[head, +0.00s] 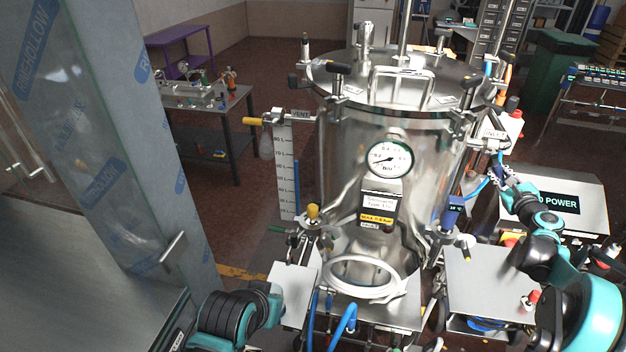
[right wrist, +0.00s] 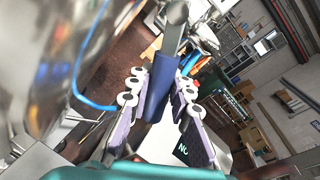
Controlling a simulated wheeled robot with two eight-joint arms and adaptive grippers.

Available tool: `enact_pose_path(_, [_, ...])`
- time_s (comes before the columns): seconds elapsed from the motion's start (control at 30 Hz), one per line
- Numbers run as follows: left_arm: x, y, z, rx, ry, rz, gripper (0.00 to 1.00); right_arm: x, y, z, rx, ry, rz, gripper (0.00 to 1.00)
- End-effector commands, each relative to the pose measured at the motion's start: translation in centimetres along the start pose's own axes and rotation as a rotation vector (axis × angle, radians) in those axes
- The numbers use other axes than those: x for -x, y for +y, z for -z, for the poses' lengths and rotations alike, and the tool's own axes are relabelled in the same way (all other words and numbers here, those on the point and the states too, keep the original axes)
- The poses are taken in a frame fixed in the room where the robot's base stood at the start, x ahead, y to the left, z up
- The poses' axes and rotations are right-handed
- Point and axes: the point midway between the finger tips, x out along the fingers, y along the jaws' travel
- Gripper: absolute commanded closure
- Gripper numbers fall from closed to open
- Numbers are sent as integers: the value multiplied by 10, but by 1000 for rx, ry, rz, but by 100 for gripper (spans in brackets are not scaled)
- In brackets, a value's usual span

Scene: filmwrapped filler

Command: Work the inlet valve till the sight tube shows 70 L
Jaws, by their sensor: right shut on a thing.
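A steel tank (head: 345,150) stands in the middle of the head view. The sight tube's scale (head: 285,165) is on its left side, with a blue column (head: 297,186) reaching roughly mid-scale; its exact reading is too small to tell. The inlet label (head: 493,134) is at the tank's upper right. Below it, my right gripper (head: 500,174) is at the inlet valve. In the right wrist view, my right gripper (right wrist: 158,98) is shut on the valve's blue handle (right wrist: 162,82), its fingers on both sides. My left arm shows at the bottom, but its gripper is not visible.
A pressure gauge (head: 390,160) is on the tank's front. A yellow-handled vent valve (head: 254,121) sticks out on the left. A film-wrapped column (head: 110,130) blocks the left side. A power box (head: 570,203) stands right of my gripper. Hoses (head: 365,276) lie below the tank.

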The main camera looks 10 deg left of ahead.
Motion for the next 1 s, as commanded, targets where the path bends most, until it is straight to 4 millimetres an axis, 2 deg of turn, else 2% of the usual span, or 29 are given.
enact_pose_path(0.5, [-4, 0, -3, 0, 0, 0, 100, -5, 28, -5, -403, -80, -1, 100])
enact_pose_path(1.0, [-4, 0, -3, 0, 0, 0, 100, -7, 35, -9, -532, -105, 0, 100])
